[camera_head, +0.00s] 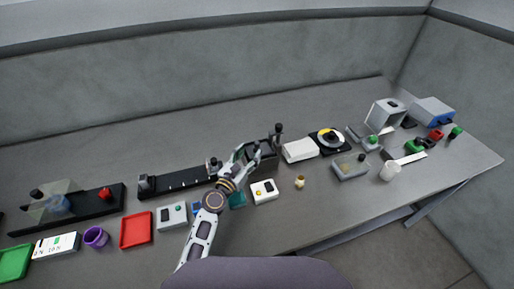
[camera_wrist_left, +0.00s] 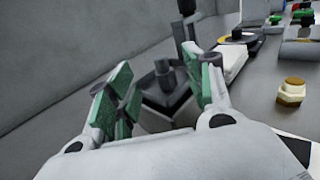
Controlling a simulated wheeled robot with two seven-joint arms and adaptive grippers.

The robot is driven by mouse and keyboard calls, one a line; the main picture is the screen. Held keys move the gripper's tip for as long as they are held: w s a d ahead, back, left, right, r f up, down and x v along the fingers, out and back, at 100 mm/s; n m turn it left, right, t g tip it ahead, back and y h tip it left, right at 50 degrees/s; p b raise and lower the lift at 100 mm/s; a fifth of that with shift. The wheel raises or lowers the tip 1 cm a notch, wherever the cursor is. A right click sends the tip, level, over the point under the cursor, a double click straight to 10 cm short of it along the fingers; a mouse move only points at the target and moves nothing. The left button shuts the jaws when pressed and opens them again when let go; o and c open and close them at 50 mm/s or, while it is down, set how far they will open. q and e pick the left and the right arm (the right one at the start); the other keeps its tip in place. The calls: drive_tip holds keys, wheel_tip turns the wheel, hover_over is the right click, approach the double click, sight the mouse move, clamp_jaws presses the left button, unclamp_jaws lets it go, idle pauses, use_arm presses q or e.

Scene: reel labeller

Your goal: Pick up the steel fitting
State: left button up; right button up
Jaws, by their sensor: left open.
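A grey cylindrical part, which looks like the steel fitting (camera_wrist_left: 165,73), stands in or on a dark square fixture (camera_wrist_left: 160,97) in the left wrist view. My left gripper (camera_wrist_left: 160,85) is open, with its green-padded fingers to either side of the fitting in that view. No contact with it shows. In the head view, my left gripper (camera_head: 248,154) is just left of the dark fixture (camera_head: 264,149), and I cannot make out the fitting there. My right gripper is not in view.
A dark post (camera_head: 278,132) rises behind the fixture. A black rail (camera_head: 180,181) lies to the left. A white box (camera_head: 265,191) and a brass-coloured part (camera_head: 299,182) stand nearer the front. A white block (camera_head: 300,150) is close on the right.

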sight(256, 145)
use_arm(q)
drive_tip(key=shift+w+d, duration=0.3)
drive_tip(key=shift+w, duration=0.15)
drive_tip(key=shift+w, duration=0.1)
drive_tip(key=shift+x, duration=2.8)
clamp_jaws()
